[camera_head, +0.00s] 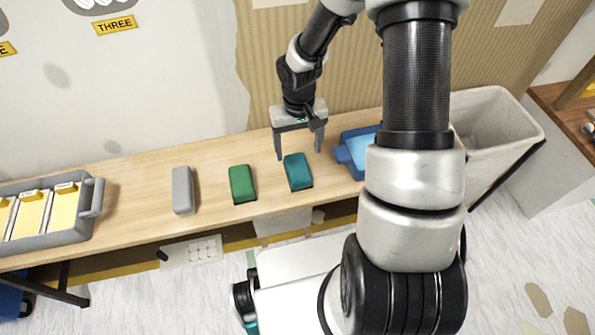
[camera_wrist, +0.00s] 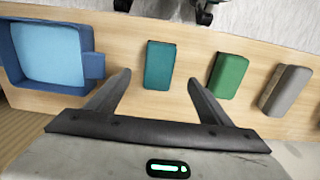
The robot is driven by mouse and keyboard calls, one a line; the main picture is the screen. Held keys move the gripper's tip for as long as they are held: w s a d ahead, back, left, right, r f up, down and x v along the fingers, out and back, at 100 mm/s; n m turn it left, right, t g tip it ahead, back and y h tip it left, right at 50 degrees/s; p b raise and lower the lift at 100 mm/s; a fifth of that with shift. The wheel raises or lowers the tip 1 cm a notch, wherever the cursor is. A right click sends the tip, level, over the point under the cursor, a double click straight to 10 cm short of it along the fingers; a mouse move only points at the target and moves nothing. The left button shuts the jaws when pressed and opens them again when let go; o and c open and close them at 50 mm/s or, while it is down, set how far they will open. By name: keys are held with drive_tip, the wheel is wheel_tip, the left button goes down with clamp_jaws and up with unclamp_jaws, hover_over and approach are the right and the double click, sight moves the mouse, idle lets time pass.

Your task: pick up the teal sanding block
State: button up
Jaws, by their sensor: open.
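The teal sanding block (camera_head: 298,172) lies on the wooden bench, the rightmost of three blocks in the head view. In the wrist view the teal block (camera_wrist: 160,65) lies ahead of and between the fingers. My gripper (camera_head: 299,154) is open and empty, above the bench just behind the teal block. In the wrist view the fingers of my gripper (camera_wrist: 158,80) are spread wider than the block, and they appear apart from it.
A green block (camera_head: 242,183) and a grey block (camera_head: 183,190) lie to the left. A blue tray (camera_head: 344,155) with a light blue inside is close on the right, partly behind my arm. A grey organiser (camera_head: 80,233) stands far left. A pale bin (camera_head: 500,125) stands at right.

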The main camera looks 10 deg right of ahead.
sight(298, 167)
wheel_tip(298, 167, down, 6)
drive_tip(key=shift+r+b, duration=0.15)
drive_tip(key=shift+b, duration=0.55)
drive_tip(key=shift+w+f+b, duration=0.15)
drive_tip(key=shift+f+b, duration=0.2)
drive_tip(key=shift+f, duration=0.55)
drive_tip(key=shift+w+f+b, duration=0.2)
drive_tip(key=shift+f+b, duration=0.1)
drive_tip(key=shift+f, duration=0.65)
drive_tip(key=shift+w+f+b, duration=0.15)
drive_tip(key=shift+f+b, duration=0.2)
drive_tip(key=shift+f, duration=0.55)
drive_tip(key=shift+r, duration=0.1)
drive_tip(key=c, duration=1.2)
wheel_tip(298, 167, up, 10)
drive_tip(key=p, duration=0.3)
